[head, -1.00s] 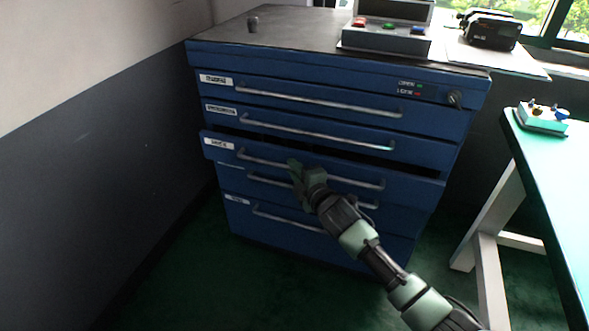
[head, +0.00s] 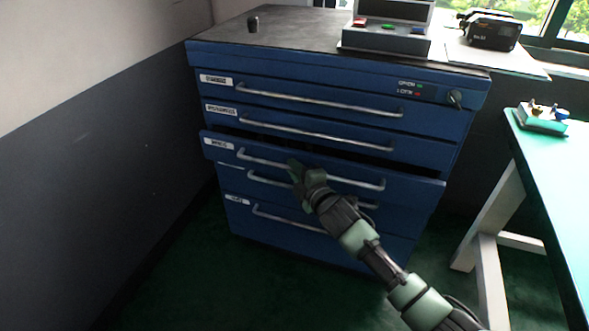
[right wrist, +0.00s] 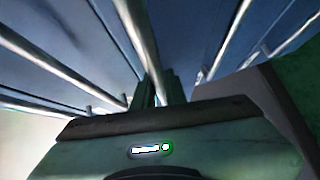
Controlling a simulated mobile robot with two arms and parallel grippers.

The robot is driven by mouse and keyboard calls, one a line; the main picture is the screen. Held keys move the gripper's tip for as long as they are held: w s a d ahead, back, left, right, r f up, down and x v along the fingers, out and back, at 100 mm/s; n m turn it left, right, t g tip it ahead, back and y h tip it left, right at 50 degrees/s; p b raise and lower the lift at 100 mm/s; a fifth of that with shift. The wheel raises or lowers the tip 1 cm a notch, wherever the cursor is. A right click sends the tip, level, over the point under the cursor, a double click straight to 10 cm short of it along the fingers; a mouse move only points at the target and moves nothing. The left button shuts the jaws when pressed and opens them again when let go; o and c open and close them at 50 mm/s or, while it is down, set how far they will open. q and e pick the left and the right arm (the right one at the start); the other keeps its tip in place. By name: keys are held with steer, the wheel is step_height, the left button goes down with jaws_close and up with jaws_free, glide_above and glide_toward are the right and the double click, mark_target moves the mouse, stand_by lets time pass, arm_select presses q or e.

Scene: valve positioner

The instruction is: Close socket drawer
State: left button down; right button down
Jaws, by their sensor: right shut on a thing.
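The blue tool cabinet (head: 330,62) has several drawers with metal bar handles. The third drawer from the top (head: 415,188) stands partly out, with a dark gap above its front; its small white label is too blurred to read. My right gripper (head: 296,170) is shut on the bar handle (head: 345,180) of this drawer, near the middle of the bar. In the right wrist view the fingers (right wrist: 160,88) meet around the handle bar (right wrist: 136,35). The drawer's inside is hidden. My left gripper is not in view.
A teal table (head: 560,170) with white legs stands at the right. A wall is close on the left. Green floor in front is clear.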

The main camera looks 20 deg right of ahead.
mark_target(299, 161)
steer(key=shift+f, duration=0.1)
steer(key=w+d, duration=0.2)
steer(key=w, duration=0.1)
steer(key=shift+w+d, duration=0.3)
steer(key=shift+w, duration=0.05)
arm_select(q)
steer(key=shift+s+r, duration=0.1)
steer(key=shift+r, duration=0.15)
arm_select(e)
steer(key=c, duration=1.7)
jaws_free()
steer(key=shift+d, duration=0.1)
steer(key=shift+c, duration=0.2)
steer(key=shift+r, duration=0.2)
